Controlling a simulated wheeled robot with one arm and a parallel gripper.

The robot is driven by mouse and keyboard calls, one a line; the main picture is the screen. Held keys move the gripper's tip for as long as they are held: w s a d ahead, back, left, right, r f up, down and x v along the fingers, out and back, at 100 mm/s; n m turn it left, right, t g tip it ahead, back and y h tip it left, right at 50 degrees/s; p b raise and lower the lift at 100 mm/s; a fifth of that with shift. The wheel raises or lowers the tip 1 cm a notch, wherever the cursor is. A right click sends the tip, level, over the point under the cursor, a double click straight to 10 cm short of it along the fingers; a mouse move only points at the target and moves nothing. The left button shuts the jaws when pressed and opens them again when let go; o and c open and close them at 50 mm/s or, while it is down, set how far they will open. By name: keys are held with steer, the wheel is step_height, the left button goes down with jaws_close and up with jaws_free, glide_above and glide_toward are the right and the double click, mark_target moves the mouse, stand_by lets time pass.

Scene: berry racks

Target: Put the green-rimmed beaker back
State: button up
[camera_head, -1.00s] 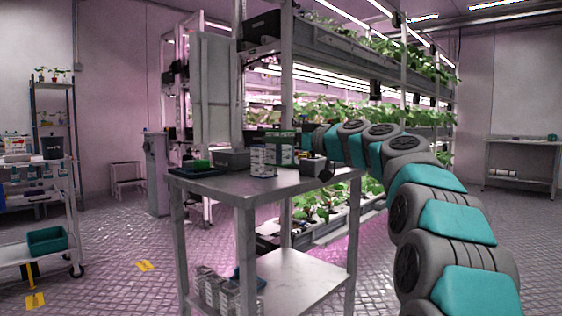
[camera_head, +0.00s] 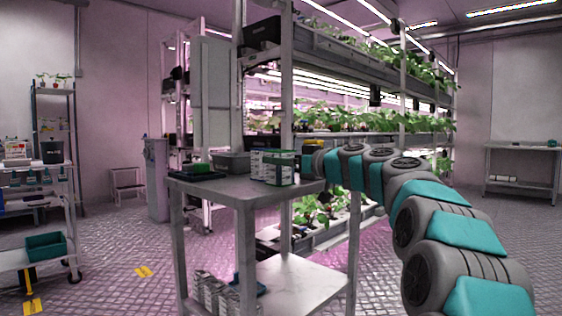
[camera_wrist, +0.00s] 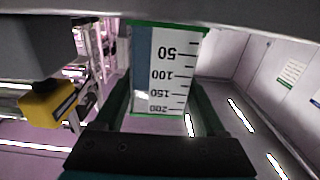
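The green-rimmed beaker (camera_wrist: 165,65) fills the middle of the wrist view, with scale marks that read upside down there. The dark green fingers of my gripper (camera_wrist: 163,108) flank it on both sides, and the gripper is shut on it. In the head view the beaker (camera_head: 281,169) shows as a clear vessel with green edges at the right part of the metal table's (camera_head: 215,187) top. I cannot tell whether its base touches the table.
White printed boxes (camera_head: 257,164) stand close left of the beaker. A grey bin (camera_head: 232,162) and a dark tray with green (camera_head: 198,169) are further left. Plant racks (camera_head: 345,72) rise behind. A cart (camera_head: 38,180) stands at the far left.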

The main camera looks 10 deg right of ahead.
steer(key=o, duration=0.4)
steer(key=shift+c, duration=0.2)
steer(key=shift+r, duration=0.1)
steer(key=shift+r+p, duration=0.2)
steer(key=shift+p, duration=0.2)
steer(key=b+v, duration=0.1)
steer(key=v, duration=1.1)
steer(key=shift+f, duration=0.15)
